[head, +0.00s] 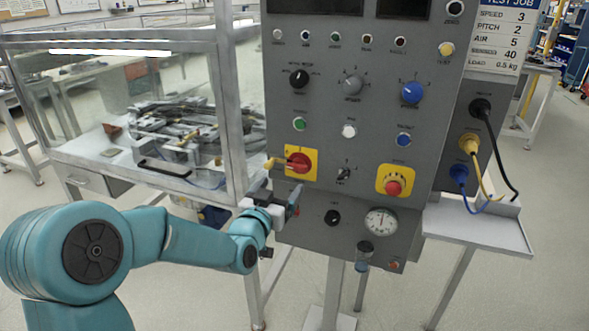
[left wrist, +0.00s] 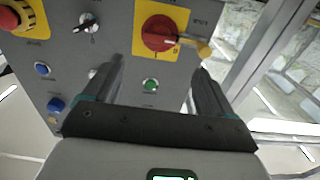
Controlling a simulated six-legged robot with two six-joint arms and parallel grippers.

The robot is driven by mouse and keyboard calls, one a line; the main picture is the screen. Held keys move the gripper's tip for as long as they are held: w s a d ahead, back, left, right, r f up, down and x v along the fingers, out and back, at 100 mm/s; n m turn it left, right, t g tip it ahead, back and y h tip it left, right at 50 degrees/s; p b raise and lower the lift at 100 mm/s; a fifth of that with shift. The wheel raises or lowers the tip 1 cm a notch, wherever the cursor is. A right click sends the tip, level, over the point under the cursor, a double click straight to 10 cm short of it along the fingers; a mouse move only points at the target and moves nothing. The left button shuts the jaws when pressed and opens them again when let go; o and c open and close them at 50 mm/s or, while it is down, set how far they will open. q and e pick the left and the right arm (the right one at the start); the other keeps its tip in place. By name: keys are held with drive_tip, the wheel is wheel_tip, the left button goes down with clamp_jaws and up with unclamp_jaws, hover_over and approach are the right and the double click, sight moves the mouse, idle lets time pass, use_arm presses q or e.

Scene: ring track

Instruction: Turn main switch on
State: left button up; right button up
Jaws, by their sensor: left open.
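The main switch is a red rotary knob (head: 300,162) on a yellow plate on the grey control panel (head: 320,120). A yellow lever or tag sticks out to the left of the knob. In the left wrist view the panel appears turned over, with the red knob (left wrist: 158,32) at the top and its yellow end at right. My left gripper (head: 280,190) is just below the switch in the head view, open and empty. In the left wrist view its fingers (left wrist: 160,68) stand apart, with a green button between them and the knob beyond. My right gripper is not in view.
A red emergency button (head: 393,188) on a yellow plate sits to the right. Small knobs, buttons and a gauge (head: 381,222) surround the switch. A glass-walled cell (head: 130,90) stands left of the panel; cables hang at right.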

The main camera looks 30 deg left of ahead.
sight(296, 168)
use_arm(q)
drive_tip(key=p+x, duration=0.1)
drive_tip(key=x, duration=0.8)
drive_tip(key=shift+w, duration=0.3)
drive_tip(key=shift+d, duration=0.1)
drive_tip(key=shift+f, duration=0.1)
drive_tip(key=c, duration=1.1)
